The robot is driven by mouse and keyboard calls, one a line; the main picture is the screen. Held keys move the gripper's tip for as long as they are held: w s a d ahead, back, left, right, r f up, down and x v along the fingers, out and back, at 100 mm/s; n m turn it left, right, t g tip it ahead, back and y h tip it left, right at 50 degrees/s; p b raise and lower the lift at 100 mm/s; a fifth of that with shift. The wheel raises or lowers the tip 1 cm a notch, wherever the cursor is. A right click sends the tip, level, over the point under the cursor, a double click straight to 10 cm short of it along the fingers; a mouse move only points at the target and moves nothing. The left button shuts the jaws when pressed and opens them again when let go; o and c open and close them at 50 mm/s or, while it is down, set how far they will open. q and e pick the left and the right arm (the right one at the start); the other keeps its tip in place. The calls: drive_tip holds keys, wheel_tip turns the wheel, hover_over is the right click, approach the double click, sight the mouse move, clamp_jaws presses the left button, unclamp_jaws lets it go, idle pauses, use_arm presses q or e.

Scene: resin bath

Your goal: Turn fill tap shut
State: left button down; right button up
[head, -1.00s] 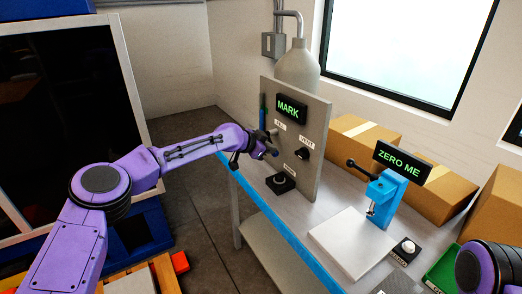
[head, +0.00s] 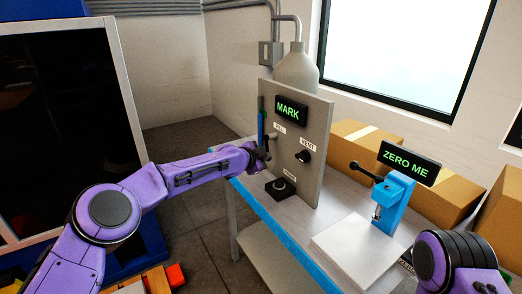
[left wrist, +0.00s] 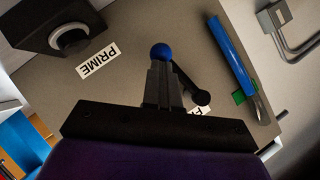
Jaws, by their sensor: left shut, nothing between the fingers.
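In the head view the FILL label (head: 279,128) is on the upright grey panel (head: 312,180), with the tap's area partly covered by my gripper. My left gripper (head: 263,151) is shut and empty, in front of the panel; its fingertips (left wrist: 162,68) overlap the lever near the ball. I cannot tell whether they touch it. My right arm enters at the lower right; its gripper is out of view.
A black PRIME button box (head: 280,189) sits below. A blue press (head: 393,200) and cartons (head: 368,150) stand to the right on the bench.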

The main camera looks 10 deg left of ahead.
use_arm(q)
drive_tip(key=shift+w+f, duration=0.2)
drive_tip(key=shift+f, duration=0.1)
drive_tip(key=shift+w+a, duration=0.1)
drive_tip(key=shift+a, duration=0.05)
idle(0.3)
